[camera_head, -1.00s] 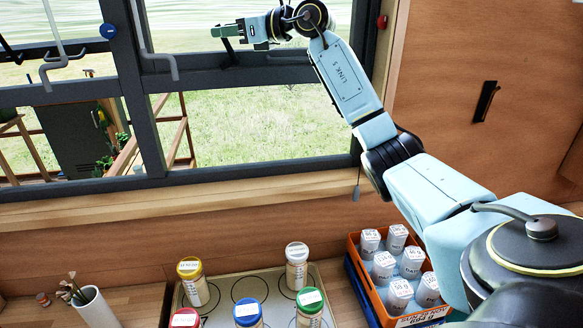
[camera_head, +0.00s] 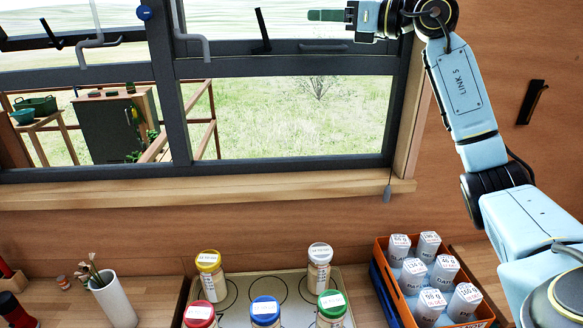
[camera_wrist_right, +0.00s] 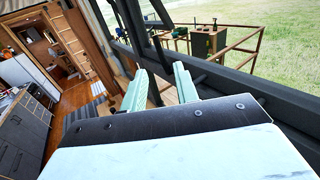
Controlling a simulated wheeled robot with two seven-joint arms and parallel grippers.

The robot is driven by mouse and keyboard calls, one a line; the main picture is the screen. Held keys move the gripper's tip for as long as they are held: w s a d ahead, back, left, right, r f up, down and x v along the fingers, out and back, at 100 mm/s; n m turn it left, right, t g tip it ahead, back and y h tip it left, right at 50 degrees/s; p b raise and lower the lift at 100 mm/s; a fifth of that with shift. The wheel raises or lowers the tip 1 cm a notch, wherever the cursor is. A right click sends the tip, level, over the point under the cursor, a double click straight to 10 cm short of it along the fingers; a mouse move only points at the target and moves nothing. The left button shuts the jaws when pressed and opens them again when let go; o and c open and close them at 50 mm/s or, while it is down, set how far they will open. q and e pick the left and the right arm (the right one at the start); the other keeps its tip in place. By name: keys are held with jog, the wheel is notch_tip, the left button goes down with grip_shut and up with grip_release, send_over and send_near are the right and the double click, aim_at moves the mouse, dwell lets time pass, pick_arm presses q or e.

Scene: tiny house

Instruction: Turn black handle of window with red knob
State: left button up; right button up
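The black handle (camera_head: 262,30) stands tilted on the middle rail of the right-hand window in the head view. The red knob is not visible now; my right arm covers the upper right of that window frame. My right gripper (camera_head: 312,15) is to the right of the handle, its pale green fingers pointing left, with a visible gap to the handle. In the wrist view its two fingers (camera_wrist_right: 158,88) are spread apart with nothing clasped; a dark bar shows beyond them. My left gripper is out of view.
The left window has a blue knob (camera_head: 145,13) and its own black handle (camera_head: 51,33). A grey hooked bar (camera_head: 205,47) is left of the right window's handle. Below are spice jars (camera_head: 264,311), an orange crate (camera_head: 383,262) of bottles and a white vase (camera_head: 114,303).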

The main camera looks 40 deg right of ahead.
jog(key=w+a+f+m+t+y, duration=0.1)
jog(key=a+f+m+t+y, duration=0.35)
jog(key=a+f+m, duration=0.55)
jog(key=s+f+m+g+h, duration=0.1)
jog(key=s+f+m+h, duration=0.1)
jog(key=f+m+h, duration=0.6)
jog(key=s+f+m+h, duration=0.2)
jog(key=f+m+h, duration=0.6)
jog(key=f+m, duration=0.5)
jog(key=shift+a+m+g, duration=0.25)
jog(key=shift+m+g, duration=0.1)
jog(key=shift+m, duration=0.15)
jog(key=shift+w+h, duration=0.1)
jog(key=shift+h, duration=0.15)
